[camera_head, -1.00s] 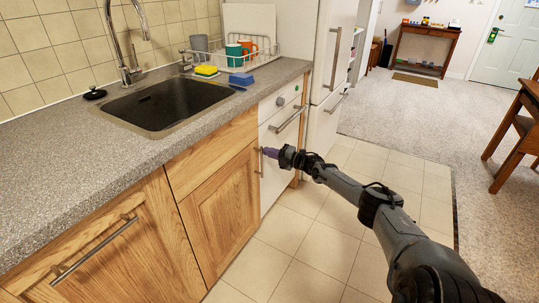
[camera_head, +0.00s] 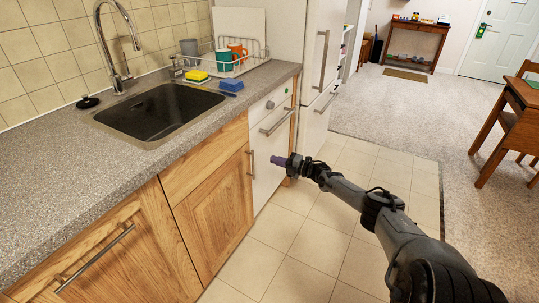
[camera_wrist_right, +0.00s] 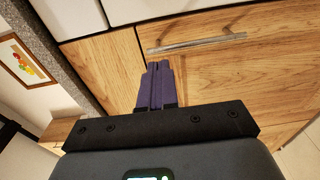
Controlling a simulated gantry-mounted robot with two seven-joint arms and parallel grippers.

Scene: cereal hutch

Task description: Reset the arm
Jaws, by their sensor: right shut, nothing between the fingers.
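My right gripper (camera_head: 279,161) has purple fingers and extends in from the lower right in the head view. It is shut and empty, in front of the white dishwasher-like panel (camera_head: 268,160) beside the wooden cabinet doors. In the right wrist view its purple fingers (camera_wrist_right: 156,88) are together, with wooden cabinet fronts and a horizontal bar handle (camera_wrist_right: 197,43) beyond. The fingers hold nothing. My left gripper is not in view.
The counter (camera_head: 60,160) with a sink (camera_head: 165,108) runs along the left. The tiled floor (camera_head: 310,225) is clear around my right arm.

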